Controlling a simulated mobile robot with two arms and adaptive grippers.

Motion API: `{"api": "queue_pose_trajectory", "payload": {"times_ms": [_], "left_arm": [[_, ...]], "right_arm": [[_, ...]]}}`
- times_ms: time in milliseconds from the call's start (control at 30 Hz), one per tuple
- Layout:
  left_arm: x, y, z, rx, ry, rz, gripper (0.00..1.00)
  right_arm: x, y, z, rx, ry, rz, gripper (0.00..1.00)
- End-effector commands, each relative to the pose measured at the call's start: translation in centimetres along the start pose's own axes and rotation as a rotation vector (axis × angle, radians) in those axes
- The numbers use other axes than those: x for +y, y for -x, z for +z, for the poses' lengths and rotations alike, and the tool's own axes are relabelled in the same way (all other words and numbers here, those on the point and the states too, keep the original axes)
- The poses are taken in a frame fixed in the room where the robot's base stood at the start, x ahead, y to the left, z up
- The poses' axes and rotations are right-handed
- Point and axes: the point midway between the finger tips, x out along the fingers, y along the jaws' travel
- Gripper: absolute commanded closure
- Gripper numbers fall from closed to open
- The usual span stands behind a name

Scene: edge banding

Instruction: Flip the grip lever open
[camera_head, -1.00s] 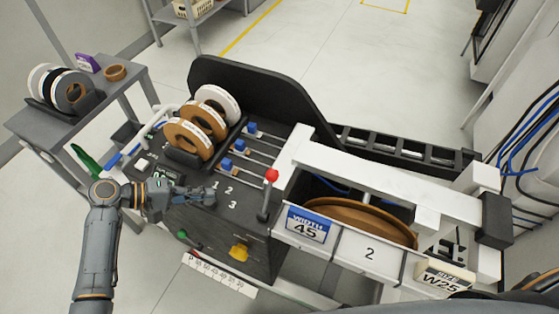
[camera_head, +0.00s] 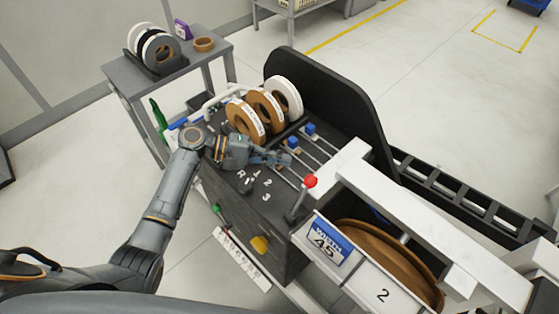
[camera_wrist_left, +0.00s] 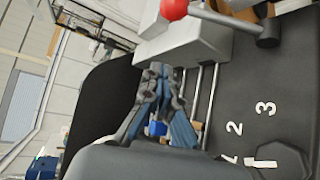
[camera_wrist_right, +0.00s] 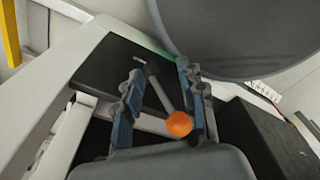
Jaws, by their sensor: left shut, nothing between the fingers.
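A lever with a red ball knob (camera_head: 310,181) stands tilted on the black machine top, beside the white block. It also shows at the top of the left wrist view (camera_wrist_left: 174,8). My left gripper (camera_head: 284,160) is shut and empty, over the metal rods, a little left of the red knob and apart from it. In the left wrist view its fingertips (camera_wrist_left: 161,72) point toward the white block. My right gripper (camera_wrist_right: 160,80) is open and appears only in its wrist view. Another lever with an orange ball knob (camera_wrist_right: 179,124) shows between its fingers; contact cannot be told.
White and brown edge-band rolls (camera_head: 265,108) stand behind my left gripper. Blue sliders (camera_head: 292,143) sit on the rods close to it. A black upright panel (camera_head: 330,95) rises behind. A grey side table (camera_head: 115,75) holds more rolls at the left.

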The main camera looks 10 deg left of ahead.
Motion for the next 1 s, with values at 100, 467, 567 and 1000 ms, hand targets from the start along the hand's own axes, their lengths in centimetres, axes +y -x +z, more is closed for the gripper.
{"api": "queue_pose_trajectory", "payload": {"times_ms": [100,467,567,1000], "left_arm": [[-0.2,-2.8,0.0,-0.003,-0.002,0.003,1.00],[0.5,-6.3,2.1,0.001,0.002,0.000,1.00],[0.3,-6.0,3.0,0.001,0.002,0.000,1.00],[0.0,-5.7,3.8,0.001,-0.001,0.000,1.00]], "right_arm": [[0.6,-1.1,0.2,-0.001,-0.003,0.008,0.60],[0.6,0.1,0.1,-0.001,-0.004,0.008,0.60],[0.6,0.8,0.0,0.000,-0.004,0.007,0.60],[-0.3,1.1,-0.2,0.002,-0.003,-0.004,0.60]]}}
